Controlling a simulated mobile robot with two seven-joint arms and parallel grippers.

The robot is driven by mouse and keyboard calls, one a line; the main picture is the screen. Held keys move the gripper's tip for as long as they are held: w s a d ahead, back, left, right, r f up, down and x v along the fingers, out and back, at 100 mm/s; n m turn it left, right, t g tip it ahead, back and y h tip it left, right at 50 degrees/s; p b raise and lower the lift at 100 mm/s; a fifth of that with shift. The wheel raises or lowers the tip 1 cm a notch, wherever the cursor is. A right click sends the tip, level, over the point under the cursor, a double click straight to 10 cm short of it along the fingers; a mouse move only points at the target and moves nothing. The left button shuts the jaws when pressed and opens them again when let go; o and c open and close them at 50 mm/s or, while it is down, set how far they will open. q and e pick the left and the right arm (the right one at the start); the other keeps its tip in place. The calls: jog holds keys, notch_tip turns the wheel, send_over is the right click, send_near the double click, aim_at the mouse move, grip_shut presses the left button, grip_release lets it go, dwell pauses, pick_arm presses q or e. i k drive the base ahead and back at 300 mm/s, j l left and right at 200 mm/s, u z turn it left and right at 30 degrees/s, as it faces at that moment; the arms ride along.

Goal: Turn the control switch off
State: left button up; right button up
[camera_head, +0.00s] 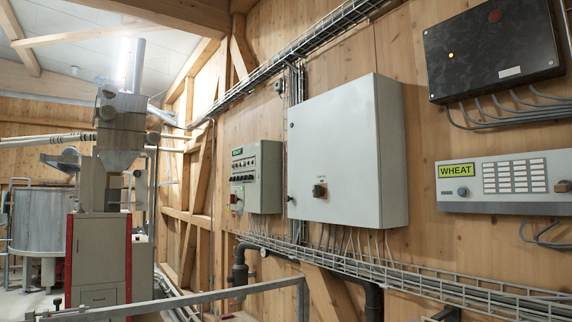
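A smaller green-grey control box (262,178) left of the cabinet has rows of small controls and a red switch (234,199). I cannot tell which is the control switch, nor read any switch position. Neither gripper clearly shows.
A wire cable tray (400,272) runs along the wall below the boxes. A metal railing (200,300) crosses the lower left. A mill machine (100,240) and a round tank (42,220) stand at left. A small dark shape (447,314) at the bottom edge is unclear.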

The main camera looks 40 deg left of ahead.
aim_at(318, 191)
jog(key=u, duration=1.25)
jog(key=i+j, duration=0.1)
jog(key=i, duration=0.15)
jog(key=u, duration=0.05)
